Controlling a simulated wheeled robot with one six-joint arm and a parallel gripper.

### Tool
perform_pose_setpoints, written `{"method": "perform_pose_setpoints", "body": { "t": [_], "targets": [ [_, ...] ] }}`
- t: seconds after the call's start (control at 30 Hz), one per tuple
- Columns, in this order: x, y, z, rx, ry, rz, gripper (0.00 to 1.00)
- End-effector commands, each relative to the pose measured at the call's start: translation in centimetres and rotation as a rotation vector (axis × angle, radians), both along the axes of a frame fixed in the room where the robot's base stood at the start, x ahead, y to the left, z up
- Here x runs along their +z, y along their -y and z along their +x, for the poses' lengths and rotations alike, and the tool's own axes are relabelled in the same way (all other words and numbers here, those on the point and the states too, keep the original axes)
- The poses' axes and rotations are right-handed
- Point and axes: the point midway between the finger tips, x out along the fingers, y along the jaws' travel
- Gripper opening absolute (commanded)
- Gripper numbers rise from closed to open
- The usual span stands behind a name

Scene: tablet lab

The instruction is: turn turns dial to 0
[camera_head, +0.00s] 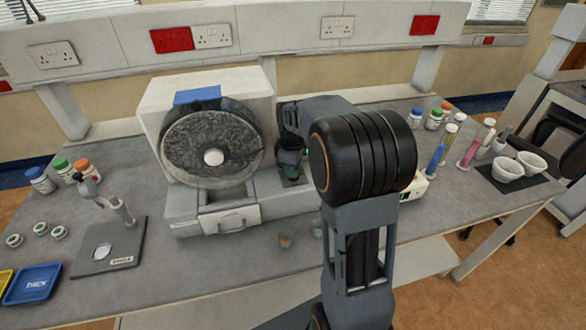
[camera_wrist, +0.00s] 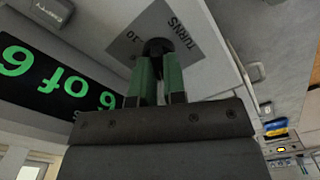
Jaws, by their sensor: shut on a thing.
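The turns dial (camera_wrist: 157,46) is a small dark knob on a grey plate marked TURNS (camera_wrist: 189,46) in the wrist view. The number 10 shows beside the knob; the picture is turned, and I cannot read where the dial points. My gripper (camera_wrist: 158,72) has its green fingers shut on the knob, one on each side. In the head view my gripper (camera_head: 290,166) is at the machine's front panel, right of the drum (camera_head: 190,150). My arm and gripper hide the dial there.
A dark display with green text (camera_wrist: 45,78) lies beside the dial plate. The machine's drawer (camera_head: 230,218) is below the drum. The front bench is mostly clear.

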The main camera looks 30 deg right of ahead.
Motion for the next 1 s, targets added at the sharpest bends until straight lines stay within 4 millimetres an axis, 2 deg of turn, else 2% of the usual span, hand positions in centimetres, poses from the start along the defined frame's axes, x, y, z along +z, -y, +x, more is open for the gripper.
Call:
{"method": "perform_pose_setpoints", "body": {
  "t": [0.4,1.0],
  "targets": [
    [0.10,-0.07,-0.02,0.210,0.002,0.000,0.00],
    [0.11,-0.08,-0.03,0.255,0.003,0.000,0.00]
  ]
}}
